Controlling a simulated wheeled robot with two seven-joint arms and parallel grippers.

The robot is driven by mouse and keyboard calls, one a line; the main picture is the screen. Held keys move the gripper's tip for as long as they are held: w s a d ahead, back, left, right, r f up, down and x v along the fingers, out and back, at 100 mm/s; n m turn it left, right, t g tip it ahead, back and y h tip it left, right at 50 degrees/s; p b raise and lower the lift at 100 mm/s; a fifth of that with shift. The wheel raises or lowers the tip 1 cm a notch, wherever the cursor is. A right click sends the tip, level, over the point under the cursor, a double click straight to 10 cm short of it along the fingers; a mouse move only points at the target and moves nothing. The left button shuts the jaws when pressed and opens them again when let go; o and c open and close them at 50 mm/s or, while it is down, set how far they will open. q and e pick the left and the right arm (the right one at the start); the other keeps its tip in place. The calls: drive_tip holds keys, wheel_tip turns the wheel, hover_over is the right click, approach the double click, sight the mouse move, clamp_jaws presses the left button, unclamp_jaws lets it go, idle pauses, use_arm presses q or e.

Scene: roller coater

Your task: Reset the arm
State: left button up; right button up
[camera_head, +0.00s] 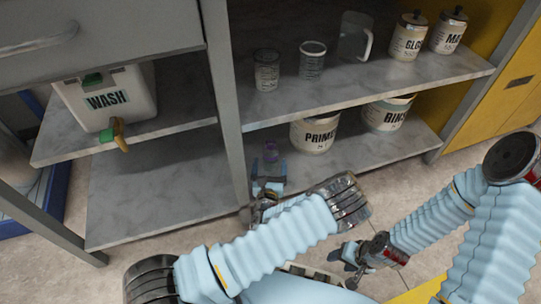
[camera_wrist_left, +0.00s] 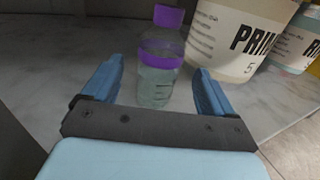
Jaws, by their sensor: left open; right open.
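My left gripper (camera_head: 268,180) is low in front of the bottom shelf, its fingers pointing into it. In the left wrist view, the open left gripper (camera_wrist_left: 158,75) has one blue finger on each side of a clear bottle (camera_wrist_left: 158,92) with a purple cap and purple band. Gaps show between the bottle and both fingers. My right gripper (camera_head: 347,256) is open and empty, low over the floor to the right.
A PRIMER tub (camera_head: 313,136) and a RINSE tub (camera_head: 388,114) stand right of the bottle on the bottom shelf (camera_head: 160,190). Glasses, a jug (camera_head: 354,38) and lidded jars fill the shelf above. A grey post (camera_head: 226,90) rises just left of my left gripper. A WASH container (camera_head: 107,98) stands left.

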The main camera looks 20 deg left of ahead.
use_arm(q)
drive_tip(key=shift+s, duration=0.4)
